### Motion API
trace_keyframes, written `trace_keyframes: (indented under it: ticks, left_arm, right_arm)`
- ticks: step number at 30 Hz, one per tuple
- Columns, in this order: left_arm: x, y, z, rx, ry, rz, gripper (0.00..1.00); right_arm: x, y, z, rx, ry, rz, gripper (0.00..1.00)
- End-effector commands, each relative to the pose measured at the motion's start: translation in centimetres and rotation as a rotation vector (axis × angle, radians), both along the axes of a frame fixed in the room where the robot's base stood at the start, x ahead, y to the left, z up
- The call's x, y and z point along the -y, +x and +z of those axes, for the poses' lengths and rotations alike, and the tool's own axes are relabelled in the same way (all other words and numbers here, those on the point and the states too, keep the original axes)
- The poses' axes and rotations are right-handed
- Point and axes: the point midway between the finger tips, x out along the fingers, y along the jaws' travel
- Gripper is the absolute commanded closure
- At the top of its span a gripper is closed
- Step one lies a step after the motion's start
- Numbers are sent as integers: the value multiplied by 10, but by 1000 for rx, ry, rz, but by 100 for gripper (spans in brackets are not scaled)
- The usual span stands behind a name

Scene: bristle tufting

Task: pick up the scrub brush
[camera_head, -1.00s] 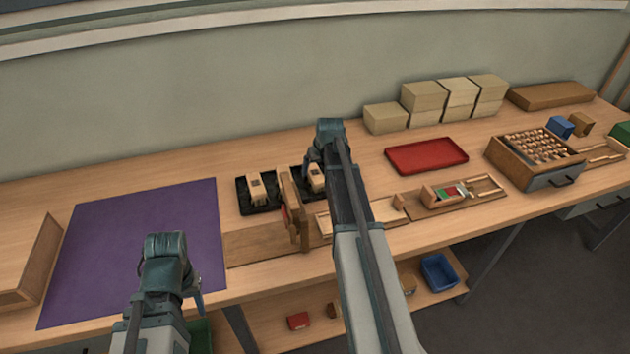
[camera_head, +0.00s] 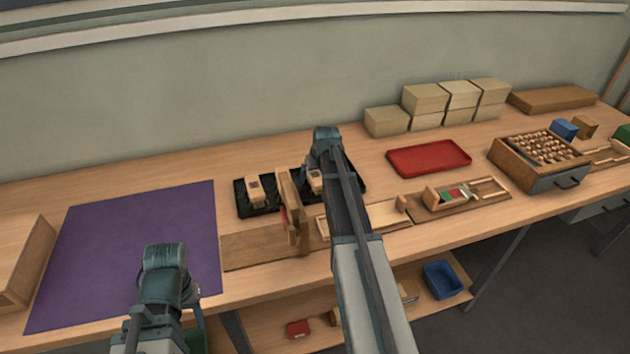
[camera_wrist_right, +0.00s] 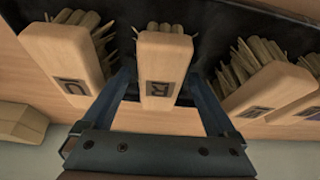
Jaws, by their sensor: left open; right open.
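Several scrub brushes with pale wooden blocks and bristles lie on a black tray (camera_head: 243,206). One brush (camera_head: 255,190) is at the tray's left and another (camera_head: 316,182) is beside my right gripper (camera_head: 312,168). In the right wrist view, the middle brush (camera_wrist_right: 162,62), marked with a dark letter R, sits between the fingers of my open right gripper (camera_wrist_right: 163,88). Brushes also lie to its left (camera_wrist_right: 66,55) and right (camera_wrist_right: 262,88). I cannot tell whether the fingers touch the block. My left gripper (camera_head: 192,300) is open and empty near the table's front edge.
A wooden upright (camera_head: 290,205) stands just in front of the tray. A purple mat (camera_head: 125,245) lies clear at left. A red tray (camera_head: 428,158), stacked tan blocks (camera_head: 425,98) and a wooden peg box (camera_head: 540,160) are to the right.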

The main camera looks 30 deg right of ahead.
Motion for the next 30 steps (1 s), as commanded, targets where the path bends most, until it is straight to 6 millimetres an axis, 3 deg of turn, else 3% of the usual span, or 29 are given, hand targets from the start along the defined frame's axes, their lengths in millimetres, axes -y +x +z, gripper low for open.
trace_keyframes:
  ticks: [11,26,30]
  left_arm:
    - [0,0,-2,0,0,0,50]
    - [0,0,-2,0,0,0,50]
    - [0,0,-2,0,0,0,50]
  right_arm:
    - [0,0,-2,0,0,0,7]
    - [0,0,-2,0,0,0,98]
    - [0,0,-2,0,0,0,100]
